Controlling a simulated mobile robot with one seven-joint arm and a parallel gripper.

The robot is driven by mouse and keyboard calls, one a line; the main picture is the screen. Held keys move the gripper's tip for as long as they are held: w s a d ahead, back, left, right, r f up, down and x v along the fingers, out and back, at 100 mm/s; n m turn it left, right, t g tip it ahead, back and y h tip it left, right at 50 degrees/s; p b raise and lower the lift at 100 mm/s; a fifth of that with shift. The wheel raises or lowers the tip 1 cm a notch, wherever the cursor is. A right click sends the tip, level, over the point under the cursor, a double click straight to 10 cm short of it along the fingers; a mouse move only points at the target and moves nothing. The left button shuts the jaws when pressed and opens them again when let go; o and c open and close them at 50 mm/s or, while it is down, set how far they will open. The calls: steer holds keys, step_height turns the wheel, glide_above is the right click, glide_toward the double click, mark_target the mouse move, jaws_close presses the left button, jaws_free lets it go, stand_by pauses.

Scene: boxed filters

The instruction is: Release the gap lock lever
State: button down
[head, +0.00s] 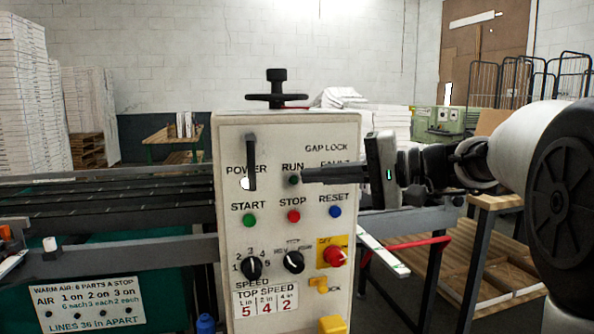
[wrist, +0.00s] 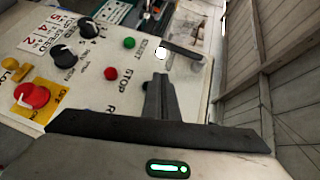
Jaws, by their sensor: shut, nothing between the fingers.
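A dark, straight lever (head: 251,160) stands upright on the upper left of the white control panel (head: 228,285), by the POWER lamp. The words GAP LOCK (head: 326,147) are printed at the panel's upper right; I cannot tell for sure that they belong to this lever. The lever also shows in the wrist view (wrist: 185,53), beyond my fingertips. My gripper (head: 304,175) comes in from the right, shut and empty, pointing left in front of the RUN lamp. Its fingertips (wrist: 160,78) are apart from the lever, to its right in the head view. My gripper hides part of the FAULT label.
A black handwheel (head: 277,97) tops the panel box. Below my gripper are START (head: 250,220), STOP (head: 293,216) and RESET (head: 335,211) buttons, two black knobs and a red switch (head: 334,257). Conveyor rails (head: 110,195) run left. Space just before the panel's upper left is clear.

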steer(key=v, duration=0.2)
steer(key=f+v, duration=0.1)
steer(key=v, duration=0.2)
steer(key=shift+d+p, duration=0.25)
steer(key=shift+p, duration=0.05)
steer(key=shift+s, duration=0.1)
steer(key=s+a+f+g+h+p, duration=0.1)
steer(key=s+f+h, duration=0.85)
steer(key=s, duration=0.65)
steer(key=s+d+f+n+h+b, duration=0.1)
steer(key=s+d+f+h, duration=0.15)
steer(key=s+f, duration=0.2)
steer(key=s+d+f+n+h, duration=0.2)
steer(key=s+d+f, duration=0.1)
steer(key=f, duration=0.3)
step_height(320, 180, up, 24)
steer(key=d+p, duration=0.1)
steer(key=p, duration=2.3)
steer(key=shift+s+f+t+h, duration=0.2)
steer(key=shift+f+t+h, duration=0.1)
steer(key=shift+h, duration=0.1)
steer(key=shift+d, duration=0.1)
